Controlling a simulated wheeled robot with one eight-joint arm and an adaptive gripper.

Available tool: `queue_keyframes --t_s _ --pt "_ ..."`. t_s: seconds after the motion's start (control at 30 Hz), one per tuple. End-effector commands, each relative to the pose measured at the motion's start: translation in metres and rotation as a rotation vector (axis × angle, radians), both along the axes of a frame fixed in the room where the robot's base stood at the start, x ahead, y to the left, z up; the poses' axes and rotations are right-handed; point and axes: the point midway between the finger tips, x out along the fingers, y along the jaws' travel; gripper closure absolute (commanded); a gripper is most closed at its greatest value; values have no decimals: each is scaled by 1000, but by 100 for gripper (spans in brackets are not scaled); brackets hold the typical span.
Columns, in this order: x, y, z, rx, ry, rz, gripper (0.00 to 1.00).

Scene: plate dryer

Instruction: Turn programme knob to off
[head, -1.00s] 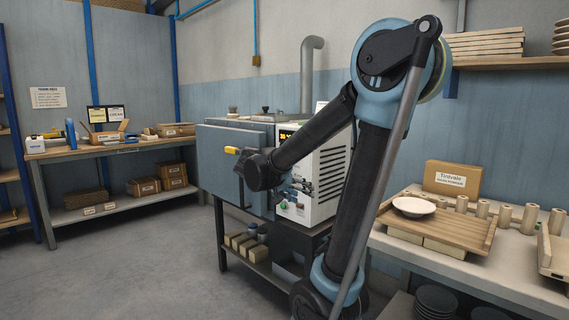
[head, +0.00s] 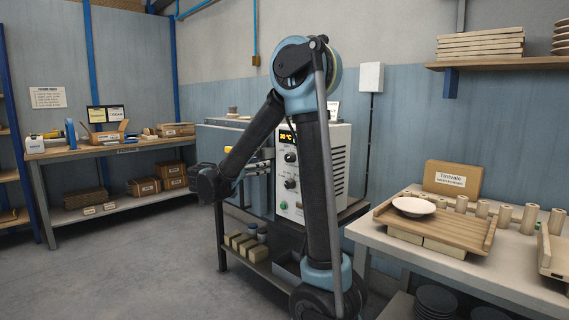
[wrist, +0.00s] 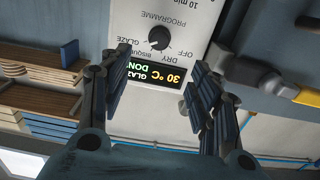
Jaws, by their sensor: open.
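The programme knob (wrist: 159,38) is a round black dial on the dryer's white front panel (wrist: 185,15), upside down in the wrist view. OFF, DRY, GLAZE and BISQUE are printed around it; its pointer is too small to read surely. The lit display (wrist: 148,73) shows 30 °C and a glaze message. In the head view the knob (head: 290,157) is the upper dial, under the display (head: 287,137). My gripper (wrist: 163,58) is open and empty. Its fingers point at the panel, appearing either side of the display, with the knob just beyond the tips. No contact shows.
A yellow handle (wrist: 308,97) on a dark bracket stands right of the fingers in the wrist view. Another dial (head: 291,183) sits lower on the panel. A table with a wooden tray (head: 470,232) and a white bowl (head: 413,207) stands right. Open floor lies left.

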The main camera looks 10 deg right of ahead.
Motion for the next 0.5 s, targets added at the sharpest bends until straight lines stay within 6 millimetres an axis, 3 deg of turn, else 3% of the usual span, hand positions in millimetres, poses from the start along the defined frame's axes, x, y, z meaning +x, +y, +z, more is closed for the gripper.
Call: queue_keyframes --t_s 0.5 --pt "46 -65 0 0 2 -4 44"
